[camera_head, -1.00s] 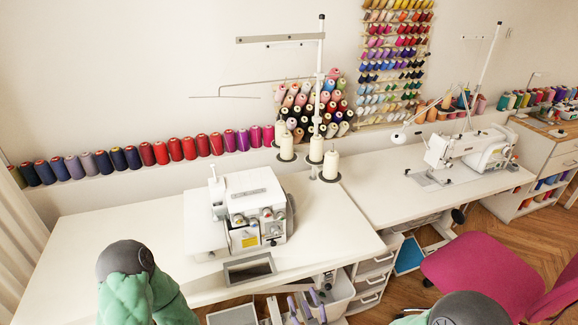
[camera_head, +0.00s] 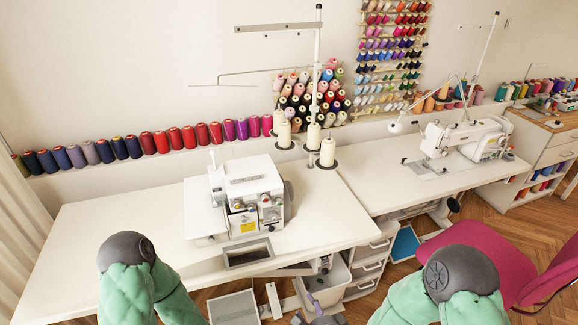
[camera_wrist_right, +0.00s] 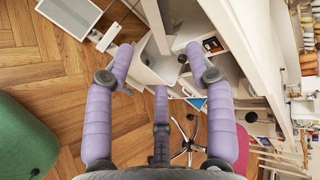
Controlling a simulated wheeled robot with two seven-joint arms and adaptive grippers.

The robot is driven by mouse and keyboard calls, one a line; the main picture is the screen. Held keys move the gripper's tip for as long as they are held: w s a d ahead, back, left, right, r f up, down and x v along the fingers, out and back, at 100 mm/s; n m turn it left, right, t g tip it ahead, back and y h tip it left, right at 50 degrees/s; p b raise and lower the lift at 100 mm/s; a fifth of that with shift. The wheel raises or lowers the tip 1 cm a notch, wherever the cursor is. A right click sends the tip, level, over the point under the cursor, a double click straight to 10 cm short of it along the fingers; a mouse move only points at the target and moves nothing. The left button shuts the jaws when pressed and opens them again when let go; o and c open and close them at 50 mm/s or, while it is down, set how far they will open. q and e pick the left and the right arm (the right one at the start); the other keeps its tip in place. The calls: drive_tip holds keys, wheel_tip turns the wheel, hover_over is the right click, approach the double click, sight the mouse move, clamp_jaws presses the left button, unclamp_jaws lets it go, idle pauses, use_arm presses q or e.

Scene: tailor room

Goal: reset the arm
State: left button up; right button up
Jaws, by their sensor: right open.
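My right arm (camera_head: 455,290), green with a dark grey joint, rises at the bottom right of the head view. My left arm (camera_head: 140,280) stands bent at the bottom left, close to the table's front edge. My left gripper is out of frame.
A white table (camera_head: 90,230) carries a serger (camera_head: 245,195) and a small grey tray (camera_head: 248,254). A second table (camera_head: 375,180) holds a sewing machine (camera_head: 465,140). A pink chair (camera_head: 480,255) stands right. A white bin (camera_head: 330,285) and drawers (camera_head: 370,270) sit below.

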drive_tip(key=s+d+f+n+g, duration=0.1)
drive_tip(key=s+f+n+g, duration=0.4)
drive_tip(key=s+f+n, duration=0.2)
drive_tip(key=s+d+f+n+g, duration=0.2)
drive_tip(key=s+f+n+g, duration=0.4)
drive_tip(key=f, duration=0.4)
drive_tip(key=shift+s+d+n, duration=0.25)
drive_tip(key=shift+s+n, duration=0.35)
drive_tip(key=shift+s, duration=0.1)
